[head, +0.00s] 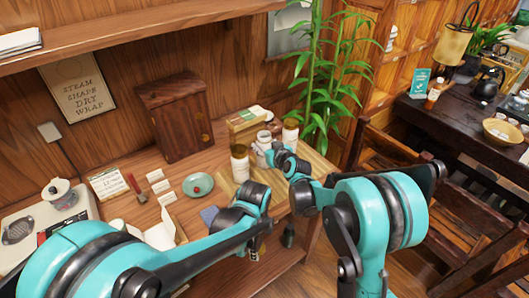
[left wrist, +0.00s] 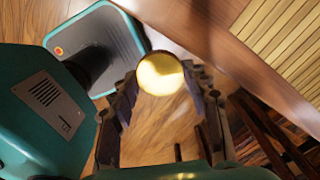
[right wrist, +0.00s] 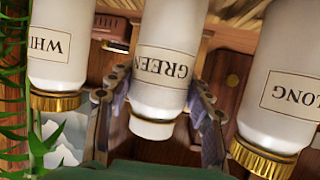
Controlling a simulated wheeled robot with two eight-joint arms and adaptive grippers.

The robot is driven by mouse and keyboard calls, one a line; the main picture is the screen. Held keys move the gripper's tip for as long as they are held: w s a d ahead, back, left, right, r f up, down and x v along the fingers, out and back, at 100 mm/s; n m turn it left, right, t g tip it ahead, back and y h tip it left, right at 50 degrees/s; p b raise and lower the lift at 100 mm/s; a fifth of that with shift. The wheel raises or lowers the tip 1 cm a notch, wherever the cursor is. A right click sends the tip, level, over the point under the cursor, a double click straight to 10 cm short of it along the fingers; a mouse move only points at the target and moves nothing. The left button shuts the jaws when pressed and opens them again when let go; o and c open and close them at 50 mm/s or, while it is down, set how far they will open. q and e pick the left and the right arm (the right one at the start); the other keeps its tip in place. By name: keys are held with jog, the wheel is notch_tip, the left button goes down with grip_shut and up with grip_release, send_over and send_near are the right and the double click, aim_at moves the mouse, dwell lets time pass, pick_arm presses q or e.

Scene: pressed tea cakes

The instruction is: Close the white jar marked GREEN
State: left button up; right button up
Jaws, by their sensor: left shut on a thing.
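The white jar marked GREEN (right wrist: 160,60) stands in the middle of three jars. Its white neck shows no lid. In the head view this jar (head: 264,147) is partly covered by my right gripper (head: 274,158). My right gripper's fingers (right wrist: 160,100) are on either side of the jar, close to it. They look open, with contact unclear. My left gripper (head: 255,238) is low in front of the table edge. In the left wrist view its fingers (left wrist: 162,90) are shut on a round gold lid (left wrist: 160,73), held above the floor.
Gold-lidded white jars flank it: one marked WHI... (right wrist: 62,45) and one marked ...LONG (right wrist: 285,85). A wooden box (head: 176,115), a green dish (head: 198,184) and small cards (head: 155,175) stand left. A plant (head: 325,80) rises on the right.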

jog(key=c, duration=0.4)
jog(key=shift+r, duration=0.1)
